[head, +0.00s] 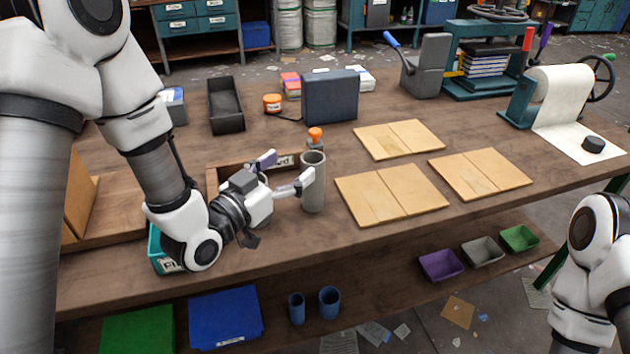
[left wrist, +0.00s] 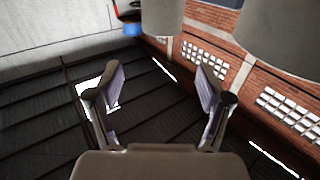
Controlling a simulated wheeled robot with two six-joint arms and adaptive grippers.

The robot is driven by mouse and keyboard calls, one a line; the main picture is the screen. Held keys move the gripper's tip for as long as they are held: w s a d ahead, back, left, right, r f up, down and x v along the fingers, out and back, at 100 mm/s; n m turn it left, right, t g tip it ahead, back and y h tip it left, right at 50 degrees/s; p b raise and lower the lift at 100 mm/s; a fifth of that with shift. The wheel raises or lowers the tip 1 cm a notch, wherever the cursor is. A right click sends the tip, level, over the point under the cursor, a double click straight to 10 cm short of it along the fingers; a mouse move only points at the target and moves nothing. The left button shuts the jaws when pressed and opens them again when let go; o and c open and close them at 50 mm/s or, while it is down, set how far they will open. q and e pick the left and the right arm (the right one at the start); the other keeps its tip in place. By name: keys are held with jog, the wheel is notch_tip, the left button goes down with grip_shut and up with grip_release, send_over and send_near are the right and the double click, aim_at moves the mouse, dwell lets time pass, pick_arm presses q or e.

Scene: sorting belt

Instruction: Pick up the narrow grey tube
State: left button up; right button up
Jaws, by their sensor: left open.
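A narrow grey tube (head: 315,192) stands upright on the bench near its front edge, with its open end up. My left gripper (head: 286,171) is open just left of the tube; its nearer fingertip overlaps the tube's upper left side in the head view. I cannot tell whether it touches. In the left wrist view my left gripper (left wrist: 160,85) shows two spread fingers with nothing between them. Two smooth grey shapes cross the top of that view, and I cannot tell what they are. My right gripper is not in view.
An orange-topped item (head: 315,136) stands behind the tube. A wooden tray (head: 212,184) lies behind my left gripper. Pale boards (head: 391,192) lie to the right. A dark upright case (head: 331,97) stands farther back. Two blue cups (head: 329,302) stand on the lower shelf.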

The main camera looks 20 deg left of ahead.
aim_at(306, 168)
pick_arm(q)
notch_tip(306, 168, down, 3)
jog(key=shift+f, duration=0.1)
jog(key=x, duration=0.8)
jog(key=shift+f+p, duration=0.35)
jog(key=shift+f, duration=0.05)
jog(key=shift+a, duration=0.1)
jog(key=c, duration=1)
